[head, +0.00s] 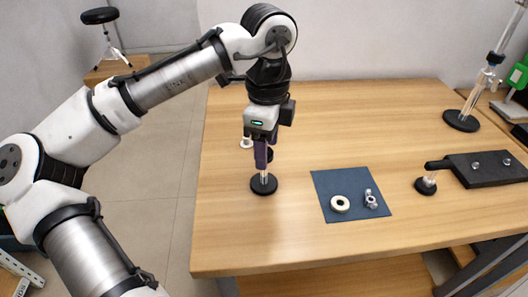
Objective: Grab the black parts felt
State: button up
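A dark blue felt (331,183) lies in the middle, bearing a pale ring (340,203) and a small metal fitting (370,200). My gripper (263,165) points down at the table's left side, far from the black felt. Its purple fingers are just above or around the stem of a small black-based stand (264,186). Whether they are open or shut is unclear.
A small pale item (246,143) stands behind my gripper, partly hidden. A tall stand with a round black base (461,121) is at the back right, near a green item (518,75). The table's back middle and front (300,245) are clear.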

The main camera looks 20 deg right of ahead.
jog(key=c, duration=1)
jog(key=shift+o, duration=0.2)
